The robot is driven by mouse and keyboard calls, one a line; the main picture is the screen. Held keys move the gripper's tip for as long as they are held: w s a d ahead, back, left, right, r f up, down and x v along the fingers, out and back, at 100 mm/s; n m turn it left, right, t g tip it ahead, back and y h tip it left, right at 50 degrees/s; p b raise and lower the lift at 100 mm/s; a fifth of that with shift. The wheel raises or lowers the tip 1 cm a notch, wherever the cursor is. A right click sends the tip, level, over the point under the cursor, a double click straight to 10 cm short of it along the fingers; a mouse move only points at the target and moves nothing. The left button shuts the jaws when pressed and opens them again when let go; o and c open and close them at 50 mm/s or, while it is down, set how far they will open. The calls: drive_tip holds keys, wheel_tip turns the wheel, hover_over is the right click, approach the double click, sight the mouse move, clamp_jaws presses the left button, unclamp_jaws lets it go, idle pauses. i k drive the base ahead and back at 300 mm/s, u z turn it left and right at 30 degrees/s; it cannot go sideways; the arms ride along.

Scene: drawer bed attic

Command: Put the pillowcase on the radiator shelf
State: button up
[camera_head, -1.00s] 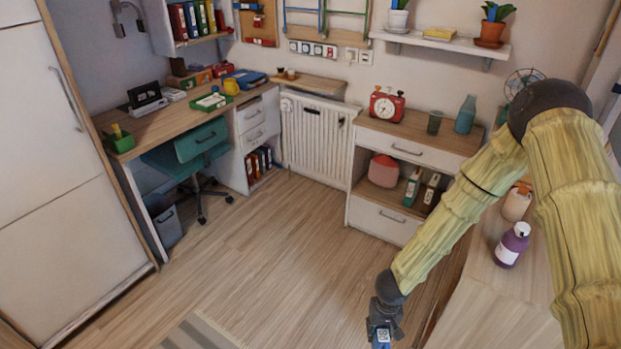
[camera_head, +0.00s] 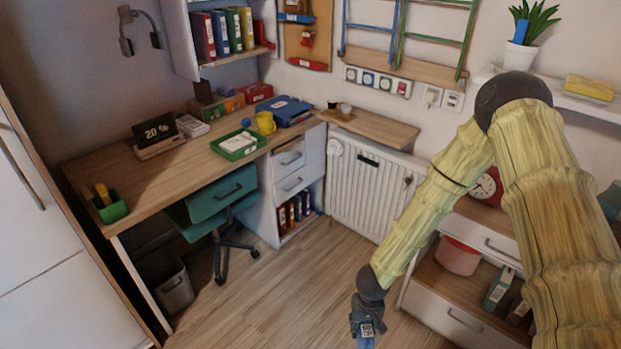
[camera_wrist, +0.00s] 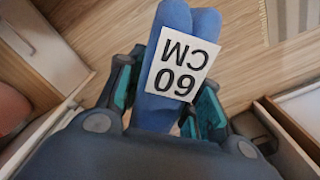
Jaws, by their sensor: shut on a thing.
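My gripper (camera_head: 366,322) hangs low over the floor at the bottom of the head view. It is shut on a rolled blue cloth, the pillowcase (camera_wrist: 172,40), with a white label reading "60 CM". In the wrist view the pillowcase stands between the two fingers. In the head view only a bit of it (camera_head: 367,341) shows below the gripper. The radiator shelf (camera_head: 376,128) is a wooden board above the white radiator (camera_head: 365,188), farther back and higher than my gripper. Two small cups (camera_head: 340,109) stand at its left end. The rest of its top is bare.
A desk (camera_head: 165,170) with a green tray (camera_head: 238,145) and yellow mug (camera_head: 266,123) is at left. A teal chair (camera_head: 222,195) stands in front. A drawer unit (camera_head: 450,300) is right of my gripper. The floor (camera_head: 290,290) between is clear.

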sight(383, 130)
drive_tip(key=z, duration=0.15)
drive_tip(key=i, duration=1.65)
drive_tip(key=z, duration=0.2)
